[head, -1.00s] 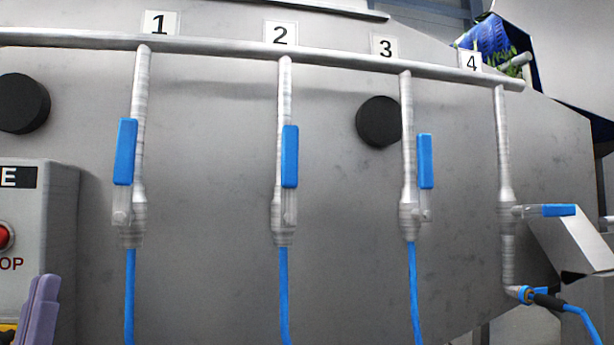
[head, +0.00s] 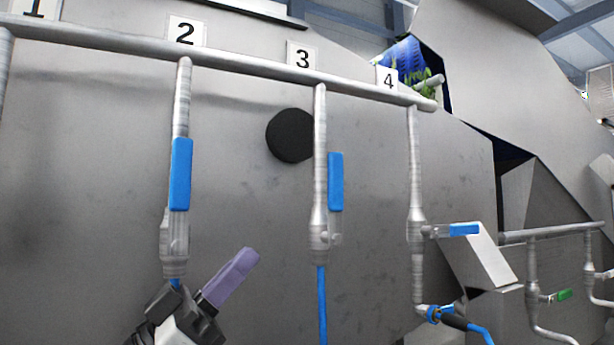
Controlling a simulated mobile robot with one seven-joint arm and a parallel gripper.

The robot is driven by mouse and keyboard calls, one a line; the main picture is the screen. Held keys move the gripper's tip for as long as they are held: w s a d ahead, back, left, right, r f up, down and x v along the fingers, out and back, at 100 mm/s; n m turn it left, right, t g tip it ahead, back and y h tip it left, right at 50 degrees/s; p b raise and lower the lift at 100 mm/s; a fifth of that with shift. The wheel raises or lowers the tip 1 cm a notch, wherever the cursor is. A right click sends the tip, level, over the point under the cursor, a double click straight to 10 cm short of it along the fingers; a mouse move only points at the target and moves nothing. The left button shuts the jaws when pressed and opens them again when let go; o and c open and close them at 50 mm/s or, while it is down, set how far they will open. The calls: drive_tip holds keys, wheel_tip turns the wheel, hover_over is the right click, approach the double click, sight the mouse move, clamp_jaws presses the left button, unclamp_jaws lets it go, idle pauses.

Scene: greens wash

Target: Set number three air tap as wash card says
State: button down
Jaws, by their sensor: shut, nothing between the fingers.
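The number three air tap has a blue lever handle (head: 336,182) that stands upright, in line with its pipe, below the label 3 (head: 302,57). A blue hose (head: 322,305) runs down from it. My gripper (head: 240,268) is at the lower middle-left of the head view, its purple finger pointing up and right. It is shut and empty, left of and lower than the tap three handle, apart from it. It covers the hose under tap two. No wash card shows in this view.
The tap two handle (head: 181,174) is upright. The tap four handle (head: 464,229) lies sideways, with a hose fitting (head: 440,314) below. A round black knob (head: 290,135) sits left of pipe three. A green-handled tap (head: 563,295) is at the lower right.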

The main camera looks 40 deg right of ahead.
sight(329, 185)
drive_tip(key=p+x, duration=0.5)
drive_tip(key=x, duration=0.8)
drive_tip(key=shift+r, duration=0.15)
drive_tip(key=shift+d+t, duration=0.1)
drive_tip(key=shift+t, duration=0.2)
drive_tip(key=shift+d+r+b, duration=0.2)
drive_tip(key=shift+d+b, duration=0.15)
drive_tip(key=shift+d, duration=0.1)
drive_tip(key=shift+s+d+r, duration=0.1)
drive_tip(key=shift+d+r, duration=0.05)
drive_tip(key=shift+d, duration=0.25)
drive_tip(key=shift+s+d+r, duration=0.15)
drive_tip(key=shift+d, duration=0.25)
drive_tip(key=shift+d+r, duration=0.15)
drive_tip(key=shift+d, duration=0.05)
drive_tip(key=shift+s+d+y, duration=0.15)
drive_tip(key=shift+d+y, duration=0.2)
drive_tip(key=shift+y, duration=0.45)
drive_tip(key=shift+s+d, duration=0.1)
drive_tip(key=shift+d, duration=0.4)
